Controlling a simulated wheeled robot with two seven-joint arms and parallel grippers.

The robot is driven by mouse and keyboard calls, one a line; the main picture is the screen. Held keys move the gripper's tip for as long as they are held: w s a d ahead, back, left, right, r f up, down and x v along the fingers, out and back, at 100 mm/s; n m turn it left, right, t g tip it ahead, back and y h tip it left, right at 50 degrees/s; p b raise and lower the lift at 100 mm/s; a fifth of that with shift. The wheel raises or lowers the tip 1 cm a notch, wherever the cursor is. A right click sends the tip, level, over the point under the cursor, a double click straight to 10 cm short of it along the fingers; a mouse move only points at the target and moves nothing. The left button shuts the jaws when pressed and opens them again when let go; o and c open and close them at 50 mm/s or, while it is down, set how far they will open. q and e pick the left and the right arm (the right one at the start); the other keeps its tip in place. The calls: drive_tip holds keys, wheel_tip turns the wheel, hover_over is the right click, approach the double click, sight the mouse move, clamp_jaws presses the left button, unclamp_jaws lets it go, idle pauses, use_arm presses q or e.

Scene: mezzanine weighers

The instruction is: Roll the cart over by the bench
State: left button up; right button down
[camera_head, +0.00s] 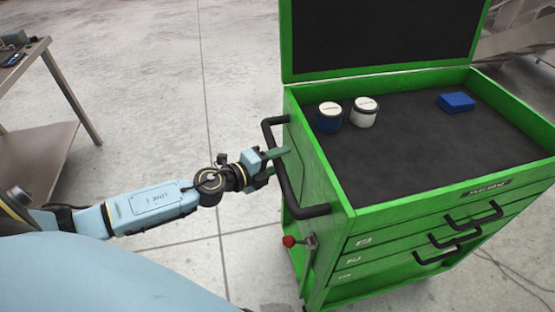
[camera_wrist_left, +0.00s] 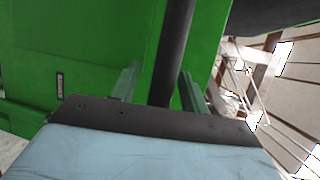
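The green cart (camera_head: 325,165) stands at the right in the head view, its lid raised and its top tray lined in black. A dark push handle (camera_head: 292,198) sticks out from its left side. My left gripper (camera_head: 279,162) is at this handle. In the left wrist view the handle bar (camera_wrist_left: 173,50) passes between the two green fingers (camera_wrist_left: 158,88). The fingers are apart, with a gap showing on the bar's left side. The bench (camera_head: 38,52), a metal table, stands at the upper left, partly cut off. My right gripper is not in view.
A blue-and-white tin (camera_head: 329,118), a white tin (camera_head: 364,113) and a blue block (camera_head: 456,102) rest on the cart top. A red-knobbed lever (camera_head: 289,241) is below the handle. Open concrete floor (camera_head: 150,90) lies between bench and cart. Cables (camera_head: 515,275) lie at the lower right.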

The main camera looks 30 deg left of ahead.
use_arm(q)
drive_tip(key=shift+s+a, duration=0.1)
drive_tip(key=shift+s, duration=0.2)
drive_tip(key=b+v, duration=0.2)
drive_tip(key=v, duration=1)
drive_tip(key=shift+s, duration=0.35)
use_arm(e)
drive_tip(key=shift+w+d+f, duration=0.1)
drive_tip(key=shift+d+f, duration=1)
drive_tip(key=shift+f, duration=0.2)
use_arm(q)
drive_tip(key=shift+a+r, duration=0.15)
drive_tip(key=p+x, duration=0.8)
drive_tip(key=x, duration=0.7)
drive_tip(key=shift+d, duration=0.4)
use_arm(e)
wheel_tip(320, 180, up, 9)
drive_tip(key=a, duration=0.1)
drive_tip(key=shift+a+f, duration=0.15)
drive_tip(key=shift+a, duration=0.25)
